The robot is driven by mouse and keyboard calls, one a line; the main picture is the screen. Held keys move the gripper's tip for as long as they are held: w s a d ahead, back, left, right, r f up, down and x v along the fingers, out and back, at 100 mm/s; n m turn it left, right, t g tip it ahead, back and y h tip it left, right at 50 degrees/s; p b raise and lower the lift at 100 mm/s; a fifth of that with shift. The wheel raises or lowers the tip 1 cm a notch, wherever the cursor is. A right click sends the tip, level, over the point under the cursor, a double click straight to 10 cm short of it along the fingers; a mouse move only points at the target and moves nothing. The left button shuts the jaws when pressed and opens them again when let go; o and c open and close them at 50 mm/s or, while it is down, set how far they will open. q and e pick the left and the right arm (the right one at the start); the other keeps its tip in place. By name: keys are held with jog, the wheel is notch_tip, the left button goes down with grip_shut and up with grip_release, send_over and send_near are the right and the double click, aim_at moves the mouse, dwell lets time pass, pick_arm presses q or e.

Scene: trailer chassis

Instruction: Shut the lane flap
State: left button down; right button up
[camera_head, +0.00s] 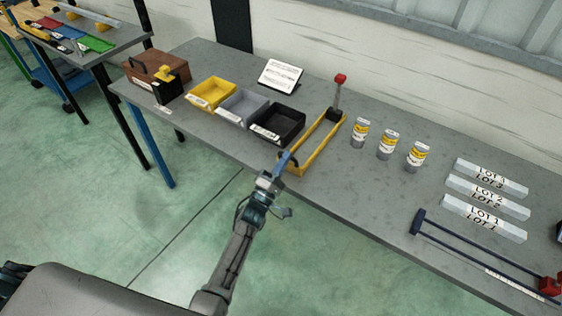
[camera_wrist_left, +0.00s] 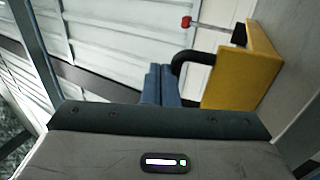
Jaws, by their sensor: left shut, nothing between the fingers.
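A yellow-framed lane (camera_head: 322,144) lies on the grey table, its near end at the front edge. A yellow panel with a black curved handle (camera_wrist_left: 183,57) is at that near end; the yellow panel (camera_wrist_left: 240,75) fills the right of the left wrist view. I cannot tell how far the flap is open. My left gripper (camera_head: 285,159) is shut and empty, its blue fingers (camera_wrist_left: 161,85) beside the black handle; I cannot tell whether they touch. A red-topped lever (camera_head: 339,92) stands at the lane's far end. My right gripper is not in view.
Left of the lane are black (camera_head: 277,124), grey (camera_head: 242,105) and yellow (camera_head: 212,92) bins and a brown box (camera_head: 157,75). Right are cans (camera_head: 387,145), LOT blocks (camera_head: 486,197) and a dark-railed frame (camera_head: 470,246). A small sign (camera_head: 280,75) stands behind the bins.

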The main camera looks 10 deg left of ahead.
pick_arm(q)
jog(key=shift+w+d+r, duration=0.15)
jog(key=shift+w+r, duration=0.05)
jog(key=shift+w, duration=0.25)
dwell(0.4)
jog(key=shift+p, duration=0.35)
